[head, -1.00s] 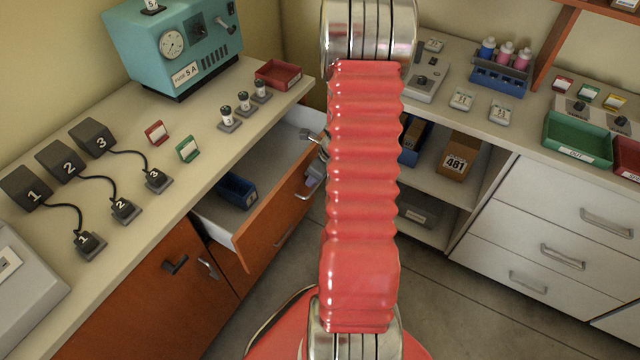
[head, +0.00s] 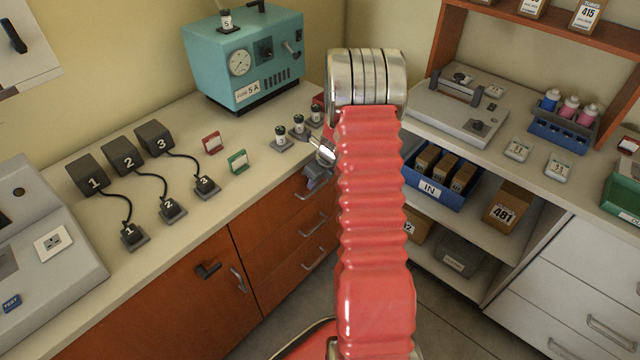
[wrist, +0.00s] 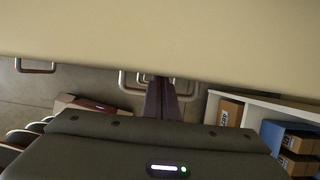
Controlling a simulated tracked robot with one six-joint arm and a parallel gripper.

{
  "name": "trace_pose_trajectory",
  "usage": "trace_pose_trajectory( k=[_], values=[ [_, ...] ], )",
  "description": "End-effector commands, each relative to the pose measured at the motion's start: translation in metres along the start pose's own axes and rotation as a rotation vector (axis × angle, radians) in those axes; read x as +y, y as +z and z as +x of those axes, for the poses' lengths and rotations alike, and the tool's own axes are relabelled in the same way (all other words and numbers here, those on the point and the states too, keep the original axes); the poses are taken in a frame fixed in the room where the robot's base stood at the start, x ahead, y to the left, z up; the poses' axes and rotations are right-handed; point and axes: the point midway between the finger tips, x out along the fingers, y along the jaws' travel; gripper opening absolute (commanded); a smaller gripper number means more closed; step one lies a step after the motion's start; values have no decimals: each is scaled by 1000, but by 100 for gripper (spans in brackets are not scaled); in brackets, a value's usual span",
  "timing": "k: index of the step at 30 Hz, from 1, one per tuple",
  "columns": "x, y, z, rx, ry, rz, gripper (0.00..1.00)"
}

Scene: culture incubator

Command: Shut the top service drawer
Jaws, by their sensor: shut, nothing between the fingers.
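The top service drawer (head: 280,201) is the uppermost orange front in the left bench, under the counter edge. Its front looks flush with the drawers below, and no open interior shows. My gripper (head: 312,183) is at the right end of this front, close to its metal handle (head: 305,194); my arm hides part of the area. In the wrist view my gripper (wrist: 160,84) has its dark fingers together and empty, pointing at the bench edge beside a metal handle (wrist: 130,86). I cannot tell whether the fingertips touch the front.
The counter above holds small jars (head: 298,127), a teal machine (head: 245,60) and numbered plugs (head: 125,155). Open shelves with a blue bin (head: 430,188) stand right. Some floor (head: 290,318) is clear between.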

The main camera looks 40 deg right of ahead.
Motion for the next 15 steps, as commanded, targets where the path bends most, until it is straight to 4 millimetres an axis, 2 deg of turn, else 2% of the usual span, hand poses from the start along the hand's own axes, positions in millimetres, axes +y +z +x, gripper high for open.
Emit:
trace_pose_trajectory(
  k=[1, 15],
  values=[
    [1, 9, 1, -10, -5, -4, 0],
    [-1, 11, -4, -14, -9, -2, 0]
  ],
)
